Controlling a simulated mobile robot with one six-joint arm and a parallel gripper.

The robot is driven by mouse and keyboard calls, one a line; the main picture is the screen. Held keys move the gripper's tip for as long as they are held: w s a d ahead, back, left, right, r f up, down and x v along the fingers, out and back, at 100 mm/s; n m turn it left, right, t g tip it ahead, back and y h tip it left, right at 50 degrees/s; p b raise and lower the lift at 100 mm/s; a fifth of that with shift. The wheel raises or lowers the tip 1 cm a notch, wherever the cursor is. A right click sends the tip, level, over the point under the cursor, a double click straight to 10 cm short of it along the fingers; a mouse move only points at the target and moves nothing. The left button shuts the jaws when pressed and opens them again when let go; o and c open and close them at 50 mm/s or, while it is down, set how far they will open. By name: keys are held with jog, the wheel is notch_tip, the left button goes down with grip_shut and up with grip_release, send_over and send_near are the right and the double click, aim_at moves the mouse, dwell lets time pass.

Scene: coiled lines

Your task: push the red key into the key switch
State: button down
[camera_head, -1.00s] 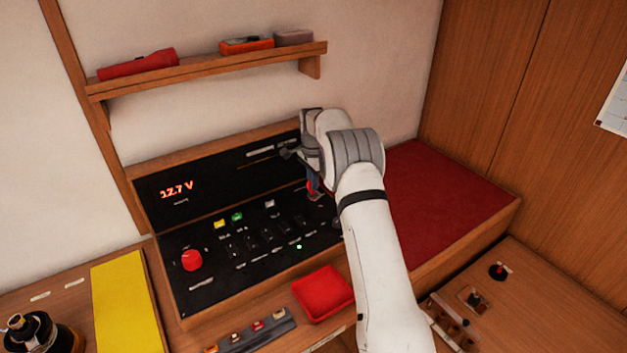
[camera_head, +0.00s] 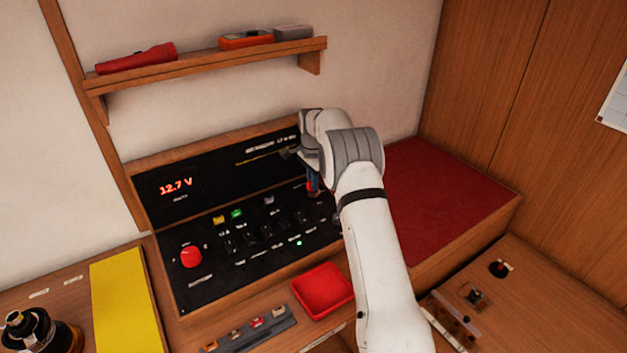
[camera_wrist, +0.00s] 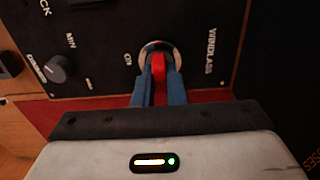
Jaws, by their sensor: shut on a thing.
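The red key (camera_wrist: 159,68) shows in the wrist view between the two blue fingers of my gripper (camera_wrist: 158,78). My gripper is shut on it. The key's far end meets the round metal key switch (camera_wrist: 158,48) on the black panel, beside the word WINDLASS. How deep the key sits in the switch cannot be told, as the key and fingers cover its middle. In the head view my gripper (camera_head: 313,184) is at the right part of the panel, partly hidden by my arm, with a bit of red beside it.
A black knob (camera_wrist: 60,68) is left of the switch in the wrist view. In the head view the panel has a red knob (camera_head: 191,257) and several small switches. A red tray (camera_head: 323,290) lies in front, and a red cushion (camera_head: 445,195) is at right.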

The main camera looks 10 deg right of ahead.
jog(key=shift+f, duration=0.25)
dwell(0.4)
jog(key=c, duration=1.4)
grip_release()
jog(key=shift+r, duration=0.1)
notch_tip(320, 180, up, 7)
jog(key=shift+b, duration=0.95)
jog(key=shift+r, duration=0.3)
